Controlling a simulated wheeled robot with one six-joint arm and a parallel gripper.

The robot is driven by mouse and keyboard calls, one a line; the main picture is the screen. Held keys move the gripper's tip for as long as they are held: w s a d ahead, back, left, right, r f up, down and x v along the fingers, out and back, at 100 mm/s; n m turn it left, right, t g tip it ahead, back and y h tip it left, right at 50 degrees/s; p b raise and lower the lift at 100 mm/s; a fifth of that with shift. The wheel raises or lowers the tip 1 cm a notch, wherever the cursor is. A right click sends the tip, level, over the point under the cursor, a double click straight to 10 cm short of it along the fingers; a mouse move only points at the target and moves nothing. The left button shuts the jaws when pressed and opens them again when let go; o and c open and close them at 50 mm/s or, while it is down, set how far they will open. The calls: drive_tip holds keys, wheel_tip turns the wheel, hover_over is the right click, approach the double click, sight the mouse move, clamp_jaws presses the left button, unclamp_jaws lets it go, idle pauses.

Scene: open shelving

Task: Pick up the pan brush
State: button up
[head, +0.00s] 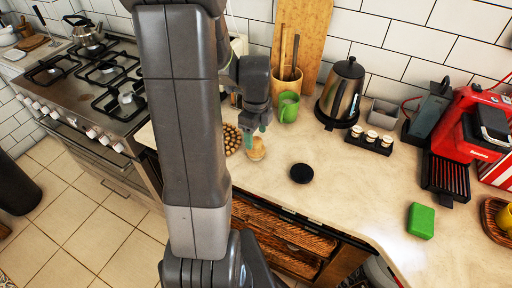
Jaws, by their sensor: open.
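A small pale wooden piece with a rounded shape, which looks like the pan brush (256,152), stands on the beige counter near its front edge. One fingertip overlaps the upper left of the brush in the picture. I cannot tell whether they touch. Nothing is visible held between the fingers.
A round beaded brown mat (232,139) lies close on the left, partly behind my arm.

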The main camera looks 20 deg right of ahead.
sight(256, 139)
drive_tip(key=shift+w+f, duration=0.1)
drive_tip(key=shift+f, duration=1.55)
drive_tip(key=c, duration=1.1)
drive_tip(key=shift+r, duration=0.15)
wheel_tip(256, 139, up, 10)
drive_tip(key=shift+f, duration=0.1)
drive_tip(key=shift+o, duration=0.9)
drive_tip(key=shift+c, duration=0.2)
